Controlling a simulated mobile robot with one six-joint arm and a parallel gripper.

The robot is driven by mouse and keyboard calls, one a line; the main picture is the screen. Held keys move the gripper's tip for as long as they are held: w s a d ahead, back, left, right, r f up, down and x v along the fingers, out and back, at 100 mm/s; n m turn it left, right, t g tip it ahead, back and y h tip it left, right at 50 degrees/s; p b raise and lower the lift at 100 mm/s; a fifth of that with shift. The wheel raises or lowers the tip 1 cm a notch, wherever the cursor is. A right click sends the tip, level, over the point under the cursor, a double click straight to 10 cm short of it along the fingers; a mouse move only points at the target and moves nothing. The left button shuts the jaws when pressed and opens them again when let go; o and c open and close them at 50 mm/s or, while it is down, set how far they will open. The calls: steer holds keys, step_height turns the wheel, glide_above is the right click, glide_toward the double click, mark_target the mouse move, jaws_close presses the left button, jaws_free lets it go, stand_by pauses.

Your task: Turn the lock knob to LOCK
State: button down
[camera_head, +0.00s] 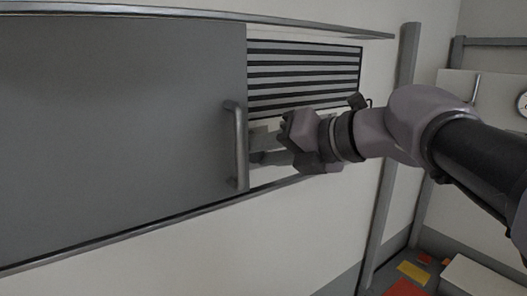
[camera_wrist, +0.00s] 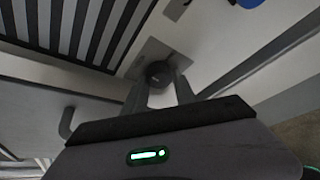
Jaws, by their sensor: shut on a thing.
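In the wrist view a dark round lock knob (camera_wrist: 158,71) sits on a grey plate (camera_wrist: 146,52) on the pale wall. My gripper (camera_wrist: 162,84) reaches it with one finger on each side and is shut on it. In the head view my gripper (camera_head: 258,150) is beside the grey panel's handle, under the striped grille. The knob is hidden there behind the fingers. No LOCK marking can be read in either view.
A large grey panel (camera_head: 110,120) with a vertical bar handle (camera_head: 238,145) stands just left of my gripper. A striped grille (camera_head: 305,75) is above it. Rails run above and below. A grey post (camera_head: 394,150) stands at the right, beyond my wrist.

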steer(key=shift+f, duration=0.1)
stand_by(0.3)
steer(key=c, duration=1)
jaws_free()
